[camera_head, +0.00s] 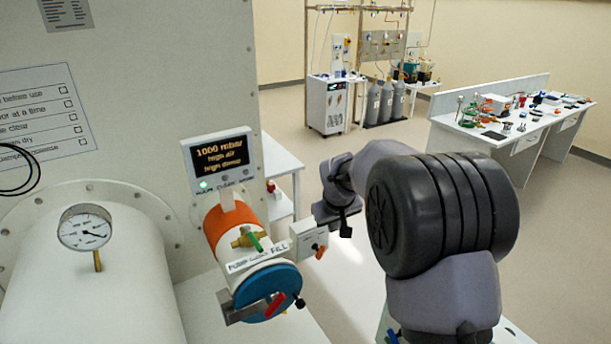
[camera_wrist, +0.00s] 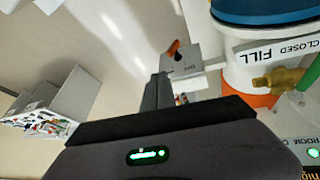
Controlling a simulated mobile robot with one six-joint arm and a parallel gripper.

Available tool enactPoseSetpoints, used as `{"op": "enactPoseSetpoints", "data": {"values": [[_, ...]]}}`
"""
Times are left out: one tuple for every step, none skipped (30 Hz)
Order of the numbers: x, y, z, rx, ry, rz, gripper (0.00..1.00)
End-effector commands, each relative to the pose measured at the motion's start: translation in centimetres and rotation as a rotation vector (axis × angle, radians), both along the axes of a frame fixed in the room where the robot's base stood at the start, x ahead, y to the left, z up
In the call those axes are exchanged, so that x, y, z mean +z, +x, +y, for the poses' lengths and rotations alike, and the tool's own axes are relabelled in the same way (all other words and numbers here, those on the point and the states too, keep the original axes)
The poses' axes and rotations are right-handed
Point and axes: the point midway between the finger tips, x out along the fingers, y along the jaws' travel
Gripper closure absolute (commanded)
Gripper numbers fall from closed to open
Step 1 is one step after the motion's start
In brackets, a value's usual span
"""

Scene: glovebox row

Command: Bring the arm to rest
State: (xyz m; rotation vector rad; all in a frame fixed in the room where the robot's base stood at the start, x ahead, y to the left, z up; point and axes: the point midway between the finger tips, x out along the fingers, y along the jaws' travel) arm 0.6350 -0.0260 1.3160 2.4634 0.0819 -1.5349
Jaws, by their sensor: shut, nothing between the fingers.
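My arm reaches out from the right front of the head view, its large dark joint nearest the camera. My gripper (camera_head: 346,230) hangs at the arm's far end, just right of the small antechamber, and is shut with nothing in it. In the wrist view its shut fingers (camera_wrist: 158,92) stick up past the dark gripper body. They are near a small white valve box with an orange handle (camera_wrist: 181,57). The same box (camera_head: 308,240) shows in the head view, left of the gripper. Whether they touch cannot be told.
The small antechamber has a blue door (camera_head: 268,290), a red handle and a green-handled valve. Its display (camera_head: 218,160) reads 1000 mbar. A large white chamber with a gauge (camera_head: 86,228) is at left. A cluttered bench (camera_head: 500,140) stands far right; open floor lies between.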

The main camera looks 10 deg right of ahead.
Motion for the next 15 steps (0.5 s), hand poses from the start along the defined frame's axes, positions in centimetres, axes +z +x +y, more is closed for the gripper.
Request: {"op": "enactPoseSetpoints", "data": {"values": [[-0.4,-1.1,0.2,-0.019,0.016,-0.008,1.00],[-0.6,-2.4,0.3,-0.039,0.032,-0.012,1.00],[-0.9,-4.7,0.7,-0.074,0.064,-0.020,1.00],[-1.3,-6.9,1.0,-0.107,0.092,-0.025,1.00],[-1.9,-9.5,1.4,-0.142,0.126,-0.029,1.00],[-3.0,-13.3,1.9,-0.190,0.173,-0.033,1.00],[-3.9,-16.1,2.4,-0.225,0.209,-0.035,1.00],[-5.1,-19.0,2.8,-0.258,0.248,-0.038,1.00],[-6.8,-22.7,3.5,-0.301,0.295,-0.039,1.00],[-8.2,-25.2,3.9,-0.328,0.330,-0.040,1.00],[-9.7,-27.5,4.4,-0.356,0.363,-0.037,1.00],[-11.4,-30.2,4.9,-0.384,0.400,-0.036,1.00],[-12.7,-31.9,5.2,-0.403,0.424,-0.034,1.00],[-13.7,-33.3,5.5,-0.419,0.446,-0.032,1.00],[-15.0,-34.8,5.9,-0.437,0.471,-0.029,1.00]]}}
